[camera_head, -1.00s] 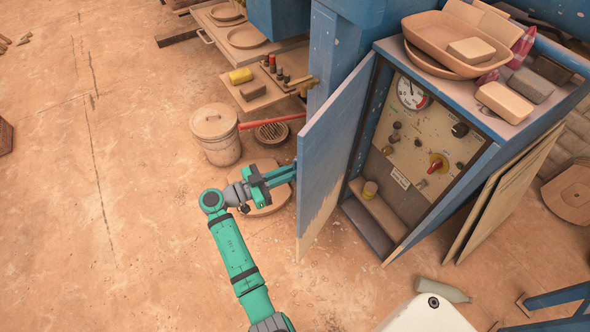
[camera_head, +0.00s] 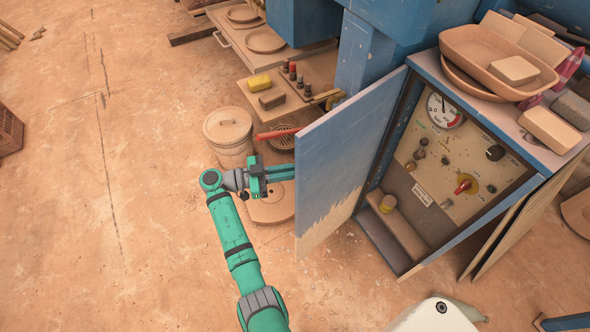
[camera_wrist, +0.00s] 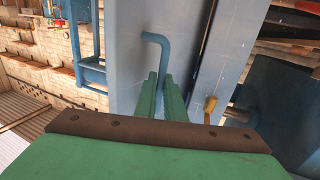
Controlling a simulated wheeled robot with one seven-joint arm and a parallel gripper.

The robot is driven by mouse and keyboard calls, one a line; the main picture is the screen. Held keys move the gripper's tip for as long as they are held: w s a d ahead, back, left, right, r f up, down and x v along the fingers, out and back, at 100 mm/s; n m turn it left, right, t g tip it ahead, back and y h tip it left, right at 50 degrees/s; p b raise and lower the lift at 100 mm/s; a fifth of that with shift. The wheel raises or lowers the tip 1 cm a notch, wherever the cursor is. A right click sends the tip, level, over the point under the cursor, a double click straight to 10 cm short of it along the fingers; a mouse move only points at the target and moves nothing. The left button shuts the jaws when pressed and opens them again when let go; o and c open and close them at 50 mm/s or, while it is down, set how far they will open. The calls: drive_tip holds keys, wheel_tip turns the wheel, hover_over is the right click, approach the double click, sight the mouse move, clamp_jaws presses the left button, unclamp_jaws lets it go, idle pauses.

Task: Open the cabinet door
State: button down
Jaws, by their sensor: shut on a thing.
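The blue cabinet door (camera_head: 345,165) stands partly open in the head view, swung out to the left of the cabinet (camera_head: 500,185). Its paint is worn to tan at the lower edge. My green gripper (camera_head: 283,172) is at the outer side of the door, near its free edge. In the wrist view, a blue bent handle (camera_wrist: 158,38) rises from the door's face. The head view hides the handle.
A lidded bucket (camera_head: 228,135) and a round wooden disc (camera_head: 270,208) stand near my gripper.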

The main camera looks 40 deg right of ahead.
drive_tip(key=shift+s+d+f, duration=0.1)
drive_tip(key=shift+s+d, duration=0.1)
drive_tip(key=shift+d, duration=0.05)
drive_tip(key=c, duration=1.8)
unclamp_jaws()
drive_tip(key=shift+c, duration=0.2)
drive_tip(key=shift+a, duration=0.3)
drive_tip(key=v, duration=1.1)
